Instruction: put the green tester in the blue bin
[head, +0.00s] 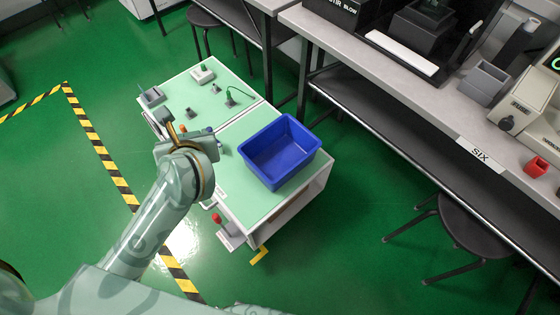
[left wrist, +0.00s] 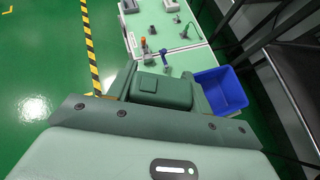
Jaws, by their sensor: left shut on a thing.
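The blue bin (head: 283,152) stands upright and open at the right side of the low pale-green table; its visible inside looks empty. It also shows in the left wrist view (left wrist: 225,90), to the right of my gripper. My left gripper (head: 170,132) is over the table's left edge, left of the bin and apart from it. It is shut on a boxy dark-green thing, which I take for the green tester (left wrist: 162,88), between the fingers in the left wrist view. My arm and gripper hide most of it in the head view. My right gripper is not in view.
The low table (head: 240,130) also carries a grey box (head: 152,96), a pale box with a green knob (head: 202,75), a corded device (head: 232,98) and a red-topped item (head: 217,219) at the front edge. A grey bench (head: 400,75) stands at the right.

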